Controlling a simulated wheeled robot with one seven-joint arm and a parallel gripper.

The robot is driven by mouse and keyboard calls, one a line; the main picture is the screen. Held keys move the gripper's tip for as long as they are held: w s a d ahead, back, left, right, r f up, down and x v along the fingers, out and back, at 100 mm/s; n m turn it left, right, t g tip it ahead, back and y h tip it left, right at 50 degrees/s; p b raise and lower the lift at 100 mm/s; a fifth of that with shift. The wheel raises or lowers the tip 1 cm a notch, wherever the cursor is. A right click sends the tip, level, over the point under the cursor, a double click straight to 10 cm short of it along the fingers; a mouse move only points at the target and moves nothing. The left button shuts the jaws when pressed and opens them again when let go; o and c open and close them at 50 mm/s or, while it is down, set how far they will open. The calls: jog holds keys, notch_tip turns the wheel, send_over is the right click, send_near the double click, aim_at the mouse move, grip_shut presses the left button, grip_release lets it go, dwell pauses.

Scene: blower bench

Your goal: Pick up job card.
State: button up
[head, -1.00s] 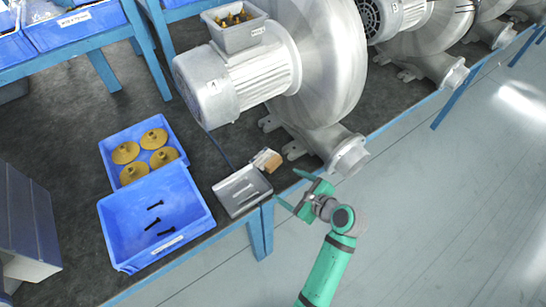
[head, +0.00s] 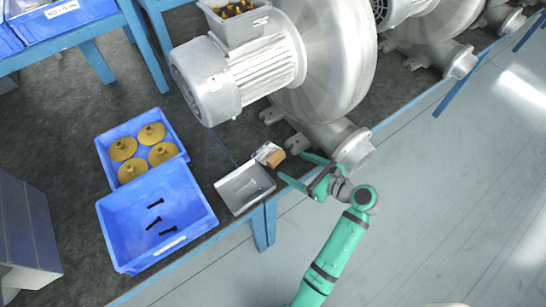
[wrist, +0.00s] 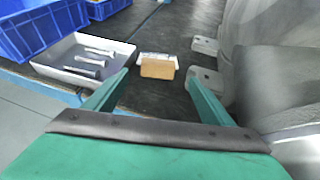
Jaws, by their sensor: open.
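The job card (head: 265,152) appears to be the small pale, printed piece on the dark bench top, right against a tan block (head: 276,159). In the wrist view the card (wrist: 155,55) shows as a white strip behind the tan block (wrist: 158,69), which hides part of it. I cannot tell whether card and block are joined. My gripper (head: 292,167) is open and empty at the bench's front edge, just right of the block. In the wrist view its two green fingers stand apart, with the block and card ahead between their tips.
A grey metal tray (head: 222,188) with several bolts lies left of the card. Blue bins (head: 110,228) stand further left. A large blower (head: 345,60) rises behind, its flange (head: 355,152) and feet close to my gripper's right. The bench's blue edge runs below.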

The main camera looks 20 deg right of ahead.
aim_at(279, 158)
jog(key=x, duration=0.8)
jog(key=shift+w+a+r, duration=0.1)
jog(key=shift+a+r, duration=0.05)
jog(key=shift+a, duration=0.2)
jog(key=c, duration=0.7)
